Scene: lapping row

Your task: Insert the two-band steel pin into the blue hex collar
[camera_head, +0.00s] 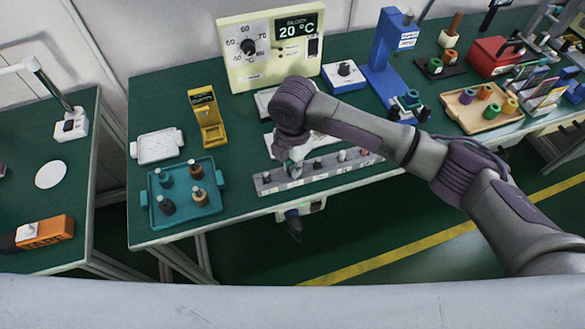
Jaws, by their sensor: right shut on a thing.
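My right gripper (294,168) points down over the grey rail (277,186) at the front of the bench. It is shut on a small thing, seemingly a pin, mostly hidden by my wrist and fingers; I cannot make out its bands. I cannot tell whether the held thing still touches the rail. Several small pins stand along the rail, one at its left end (266,178). I cannot pick out the blue hex collar for sure; small bluish and dark parts (408,101) sit at the foot of the blue stand (384,45). My left gripper is not in view.
A teal tray (184,215) with several pegs, a white tray (158,146) and a yellow stand (208,117) are at left. A cream panel (255,68) stands behind my wrist. A wooden tray (470,117) with coloured collars is at right. Clear bench lies right of the rail.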

